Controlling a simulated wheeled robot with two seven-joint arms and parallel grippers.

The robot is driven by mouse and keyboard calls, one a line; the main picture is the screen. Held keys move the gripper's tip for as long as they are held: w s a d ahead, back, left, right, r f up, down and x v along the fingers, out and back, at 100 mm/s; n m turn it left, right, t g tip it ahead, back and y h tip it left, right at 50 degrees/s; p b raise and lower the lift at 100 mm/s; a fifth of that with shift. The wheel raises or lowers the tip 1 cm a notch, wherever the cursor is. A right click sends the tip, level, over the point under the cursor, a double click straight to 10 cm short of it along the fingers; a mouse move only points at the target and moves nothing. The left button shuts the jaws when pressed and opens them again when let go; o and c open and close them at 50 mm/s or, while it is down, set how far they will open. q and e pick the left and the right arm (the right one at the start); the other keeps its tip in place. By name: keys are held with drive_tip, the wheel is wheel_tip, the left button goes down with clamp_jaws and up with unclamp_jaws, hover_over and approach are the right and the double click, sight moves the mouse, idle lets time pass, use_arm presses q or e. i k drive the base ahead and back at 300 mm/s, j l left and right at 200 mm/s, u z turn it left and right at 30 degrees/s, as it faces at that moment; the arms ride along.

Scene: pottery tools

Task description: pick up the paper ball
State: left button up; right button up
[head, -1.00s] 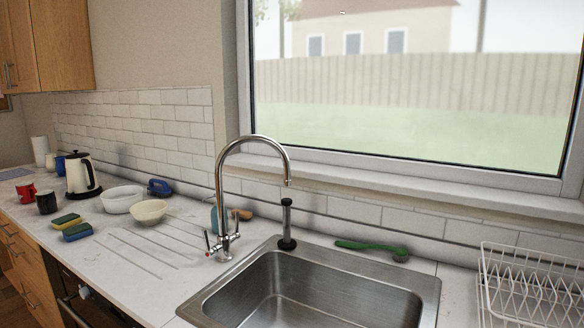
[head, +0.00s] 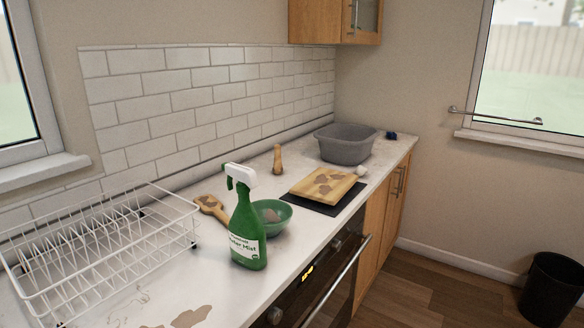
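A small white crumpled-looking lump (head: 361,171), which looks like the paper ball, sits on the counter just past the far right corner of the wooden board (head: 312,190), close to the front edge. It is small in the head view, so its detail is hard to make out. Neither of my grippers shows in the head view.
The counter (head: 222,290) carries a white dish rack (head: 100,250), green spray bottle (head: 246,235), green bowl (head: 283,222), wooden tool (head: 211,207), wooden piece (head: 277,158) and grey tub (head: 345,150). A black bin (head: 550,290) stands on the open wooden floor (head: 440,290).

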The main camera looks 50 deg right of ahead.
sight(360, 170)
drive_tip(key=z, duration=2.1)
drive_tip(key=i+l+u, duration=0.1)
drive_tip(key=i+l, duration=0.05)
drive_tip(key=i, duration=0.05)
